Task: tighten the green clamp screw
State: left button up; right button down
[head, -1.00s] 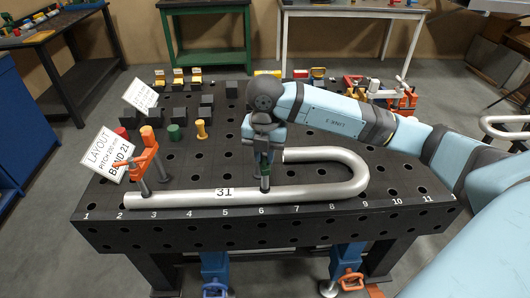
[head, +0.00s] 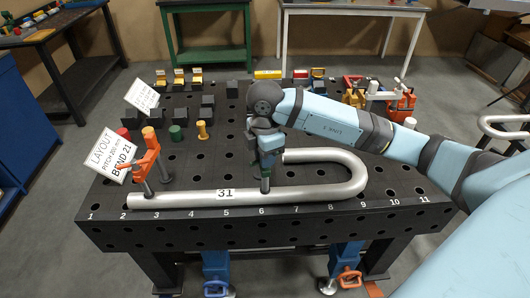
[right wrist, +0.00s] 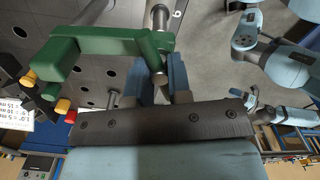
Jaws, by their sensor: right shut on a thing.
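The green clamp (head: 265,184) stands at the near leg of the bent silver pipe (head: 180,201), close to table number 6. In the right wrist view the clamp's green arm (right wrist: 100,44) crosses the upper left, with the pipe (right wrist: 158,18) beyond it. My right gripper (head: 266,164) is over the clamp from above. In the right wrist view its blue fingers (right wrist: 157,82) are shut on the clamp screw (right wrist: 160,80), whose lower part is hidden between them. Whether the screw's tip presses the pipe is too small to tell. My left gripper is not in view.
An orange clamp (head: 150,150) stands at the pipe's left end beside a layout sign (head: 108,156). More orange and red clamps (head: 400,103) stand at the back right. The perforated table (head: 330,222) is clear in front.

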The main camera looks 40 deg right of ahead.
jog(key=shift+r+m+p, duration=0.1)
jog(key=shift+m+p, duration=0.2)
jog(key=shift+m, duration=0.7)
jog(key=c, duration=1)
grip_release()
jog(key=shift+o, duration=0.2)
notch_tip(320, 180, up, 14)
jog(key=shift+p, duration=0.3)
